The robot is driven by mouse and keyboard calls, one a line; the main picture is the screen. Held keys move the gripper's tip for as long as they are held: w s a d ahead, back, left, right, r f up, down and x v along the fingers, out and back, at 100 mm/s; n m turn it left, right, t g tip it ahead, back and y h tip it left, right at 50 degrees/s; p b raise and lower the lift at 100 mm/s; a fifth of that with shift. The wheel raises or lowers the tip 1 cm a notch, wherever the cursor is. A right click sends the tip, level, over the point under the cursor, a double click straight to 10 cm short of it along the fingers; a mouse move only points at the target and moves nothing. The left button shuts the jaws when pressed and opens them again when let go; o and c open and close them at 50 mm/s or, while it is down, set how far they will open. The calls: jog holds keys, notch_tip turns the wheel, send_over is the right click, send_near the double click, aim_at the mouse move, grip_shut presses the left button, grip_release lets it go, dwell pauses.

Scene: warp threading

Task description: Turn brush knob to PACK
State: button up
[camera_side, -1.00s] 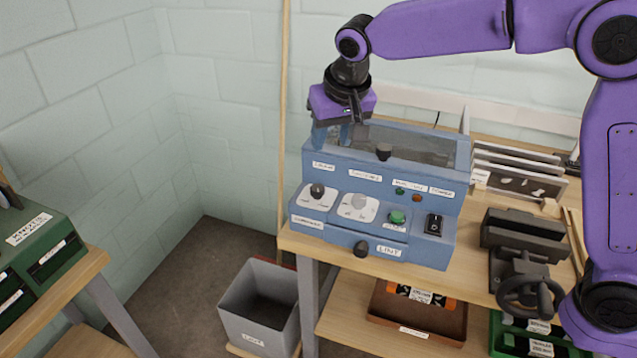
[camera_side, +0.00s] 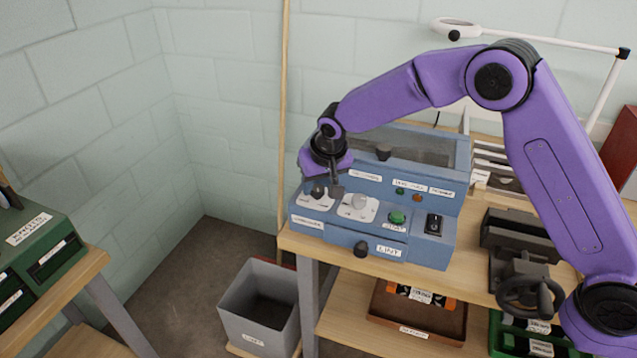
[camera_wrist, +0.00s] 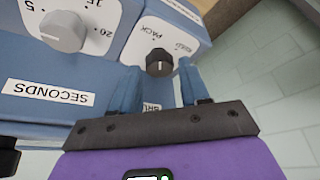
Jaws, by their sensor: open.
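The brush knob (camera_side: 317,190) is the black knob on the white dial plate at the left of the blue machine's sloped panel. In the wrist view the black knob (camera_wrist: 159,62) has the word PACK printed at its upper left and a second, less clear word at its upper right. I cannot tell for sure which word its pointer faces. My gripper (camera_side: 326,188) is low over this dial. In the wrist view the blue fingers of my gripper (camera_wrist: 158,75) are apart, with the knob between and just beyond their tips. Contact is not clear.
A grey knob (camera_wrist: 63,31) on a SECONDS dial (camera_wrist: 100,15) sits beside the brush dial. A green button (camera_side: 397,217) and a black rocker switch (camera_side: 433,223) are farther right. The lidded upper housing (camera_side: 415,150) rises behind the panel.

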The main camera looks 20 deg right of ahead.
jog(key=shift+w+f, duration=0.1)
jog(key=shift+f, duration=0.2)
jog(key=c, duration=0.8)
jog(key=shift+o, duration=0.2)
jog(key=shift+d, duration=0.1)
jog(key=shift+n+y, duration=0.6)
jog(key=shift+n, duration=0.9)
jog(key=o, duration=0.8)
jog(key=shift+c, duration=0.2)
